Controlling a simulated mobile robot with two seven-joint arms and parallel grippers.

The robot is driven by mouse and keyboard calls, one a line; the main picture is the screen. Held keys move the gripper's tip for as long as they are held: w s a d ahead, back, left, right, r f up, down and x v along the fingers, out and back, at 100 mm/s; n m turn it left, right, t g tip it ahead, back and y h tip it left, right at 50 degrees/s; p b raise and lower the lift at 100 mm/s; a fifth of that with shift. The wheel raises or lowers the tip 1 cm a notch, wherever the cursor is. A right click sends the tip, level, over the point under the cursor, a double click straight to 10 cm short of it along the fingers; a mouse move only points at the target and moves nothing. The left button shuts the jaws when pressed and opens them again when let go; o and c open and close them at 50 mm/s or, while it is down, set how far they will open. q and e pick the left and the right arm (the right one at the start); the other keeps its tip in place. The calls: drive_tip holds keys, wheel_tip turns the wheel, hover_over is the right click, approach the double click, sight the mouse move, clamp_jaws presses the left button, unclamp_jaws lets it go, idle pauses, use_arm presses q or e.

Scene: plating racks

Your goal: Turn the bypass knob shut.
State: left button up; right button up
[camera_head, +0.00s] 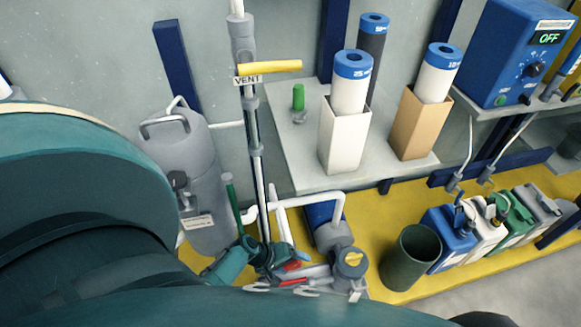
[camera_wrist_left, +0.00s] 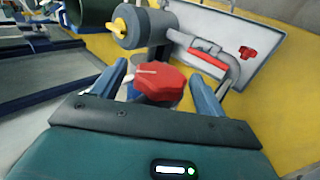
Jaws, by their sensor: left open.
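A red, lobed knob (camera_wrist_left: 160,82) with a white pointer line shows in the left wrist view and looks like the bypass knob. My left gripper (camera_wrist_left: 158,70) is open, with one blue-grey finger on each side of this knob. A gap shows on both sides, so the fingers do not appear to press on it. In the head view the left gripper (camera_head: 288,262) is low among the pipes. The red knob (camera_head: 291,266) is partly hidden there by the gripper. My right gripper is not in view.
A grey filter housing with a yellow knob (camera_wrist_left: 119,24) stands close by. A red-gripped handle (camera_wrist_left: 209,58) is on the other side, before a pale panel. In the head view, a yellow vent lever (camera_head: 270,67) and pipes rise nearby; a dark green bin (camera_head: 408,258) stands right.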

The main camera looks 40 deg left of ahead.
use_arm(q)
drive_tip(key=p+v, duration=0.4)
drive_tip(key=v, duration=0.9)
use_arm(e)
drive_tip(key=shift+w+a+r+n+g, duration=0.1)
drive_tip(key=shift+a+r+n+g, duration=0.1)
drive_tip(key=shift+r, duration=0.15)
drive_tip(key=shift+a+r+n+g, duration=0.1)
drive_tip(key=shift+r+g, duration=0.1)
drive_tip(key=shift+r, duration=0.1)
use_arm(q)
drive_tip(key=shift+r, duration=0.1)
